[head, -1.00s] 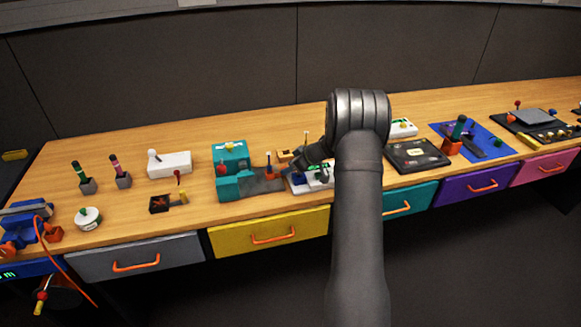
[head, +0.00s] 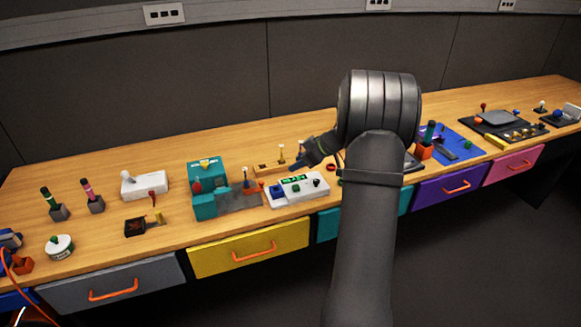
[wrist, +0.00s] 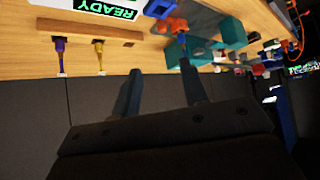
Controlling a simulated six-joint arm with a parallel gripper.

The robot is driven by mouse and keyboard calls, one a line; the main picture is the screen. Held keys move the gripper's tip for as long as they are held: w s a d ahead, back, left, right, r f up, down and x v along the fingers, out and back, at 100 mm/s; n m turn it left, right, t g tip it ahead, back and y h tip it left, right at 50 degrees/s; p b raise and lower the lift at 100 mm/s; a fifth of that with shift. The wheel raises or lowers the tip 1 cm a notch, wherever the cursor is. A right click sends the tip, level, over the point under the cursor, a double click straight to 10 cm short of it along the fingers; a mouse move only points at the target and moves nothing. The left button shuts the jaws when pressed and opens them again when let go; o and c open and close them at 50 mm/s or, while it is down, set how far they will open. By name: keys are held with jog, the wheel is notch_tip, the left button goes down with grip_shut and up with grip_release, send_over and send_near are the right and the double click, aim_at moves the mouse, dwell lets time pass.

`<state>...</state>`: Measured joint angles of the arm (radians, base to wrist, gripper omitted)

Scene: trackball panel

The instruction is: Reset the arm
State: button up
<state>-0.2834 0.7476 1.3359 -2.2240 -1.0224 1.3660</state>
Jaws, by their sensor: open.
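The white panel (head: 285,200) with a lit green display lies near the bench's front edge in the head view. It has a blue part at its left end and small dark and green controls on top. In the wrist view the panel (wrist: 45,14) is at the top, partly cut off, and its display reads READY upside down. My gripper (head: 310,154) is above and behind the panel's right side, clear of it. In the wrist view my gripper (wrist: 160,80) has its two fingers spread with nothing between them. My arm hides part of the bench to the right.
A wooden block (head: 268,168) with upright pegs stands just behind the panel. A teal machine (head: 206,178) is to its left. A white box (head: 145,187) and handled tools stand further left. A blue mat (head: 455,147) and a dark tray lie right. The rear bench strip is mostly clear.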

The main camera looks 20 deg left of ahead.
aim_at(263, 182)
jog(key=shift+d+r, duration=0.2)
jog(key=x, duration=1.7)
jog(key=shift+a+f, duration=0.25)
jog(key=shift+a, duration=0.1)
jog(key=shift+s+a, duration=0.1)
jog(key=shift+s, duration=0.15)
